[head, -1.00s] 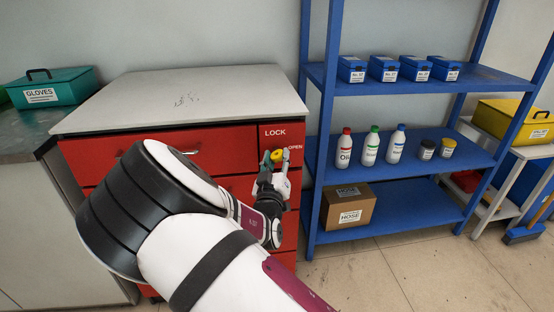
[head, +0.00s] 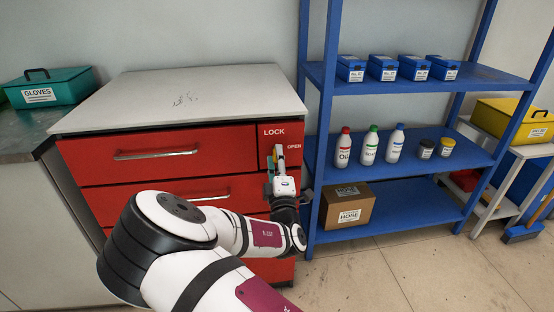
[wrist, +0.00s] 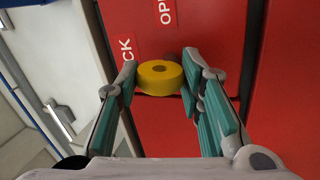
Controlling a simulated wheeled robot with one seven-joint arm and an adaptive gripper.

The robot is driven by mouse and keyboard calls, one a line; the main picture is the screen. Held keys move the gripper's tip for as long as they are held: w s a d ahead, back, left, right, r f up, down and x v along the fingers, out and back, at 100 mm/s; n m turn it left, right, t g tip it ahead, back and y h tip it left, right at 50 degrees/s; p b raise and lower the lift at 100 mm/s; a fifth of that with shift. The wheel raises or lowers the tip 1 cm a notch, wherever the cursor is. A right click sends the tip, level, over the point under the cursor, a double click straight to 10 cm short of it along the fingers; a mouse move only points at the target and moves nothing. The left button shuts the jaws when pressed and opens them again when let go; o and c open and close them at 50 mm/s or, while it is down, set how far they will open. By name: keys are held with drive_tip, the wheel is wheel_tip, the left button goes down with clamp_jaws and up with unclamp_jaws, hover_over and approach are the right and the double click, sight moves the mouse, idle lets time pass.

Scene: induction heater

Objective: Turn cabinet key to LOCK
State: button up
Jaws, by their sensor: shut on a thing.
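The yellow round cabinet key (wrist: 160,77) sits on the red cabinet front, between the two fingertips of my gripper in the wrist view. My gripper (head: 276,158) is shut on it, one finger on each side. In the head view the gripper covers most of the key, with a little yellow showing at its left side. The white LOCK label (head: 275,132) is above the gripper and the OPEN label (head: 294,147) is to its upper right. The red cabinet (head: 150,170) has its drawers shut. I cannot tell the key's exact angle.
A blue shelf rack (head: 318,150) stands close to the cabinet's right, holding bottles, cans, blue boxes and a cardboard HOSE box (head: 347,205). A teal GLOVES box (head: 52,88) is on the left counter. The cabinet's white top (head: 180,95) is clear.

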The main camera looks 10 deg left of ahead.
drive_tip(key=shift+n+y, duration=0.6)
drive_tip(key=shift+n, duration=0.6)
drive_tip(key=o, duration=1.2)
drive_tip(key=shift+c, duration=0.2)
drive_tip(key=v, duration=1.2)
